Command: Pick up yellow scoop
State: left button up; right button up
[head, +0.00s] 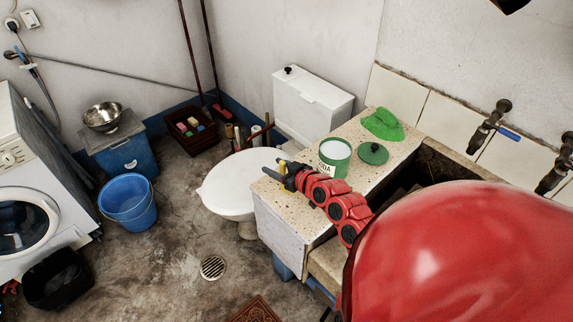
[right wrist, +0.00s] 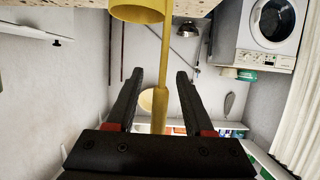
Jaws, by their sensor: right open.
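The yellow scoop shows best in the right wrist view, with its round cup (right wrist: 137,12) at the top against the speckled counter. In the head view only a small yellow bit of the scoop (head: 282,167) shows at the counter's front left corner, mostly hidden by my gripper. My right gripper (head: 284,175) is at that corner, also seen in the right wrist view (right wrist: 158,78). Its black fingers are apart, on either side of the yellow handle. My left gripper is out of view.
A green-and-white tin (head: 334,160), its green lid (head: 373,153) and a green cloth (head: 382,124) are on the speckled counter (head: 352,128). Taps (head: 490,127) are on the wall behind the trough. A white toilet (head: 235,185) stands left of the counter.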

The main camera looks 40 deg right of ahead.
grip_shut()
dwell(1.4)
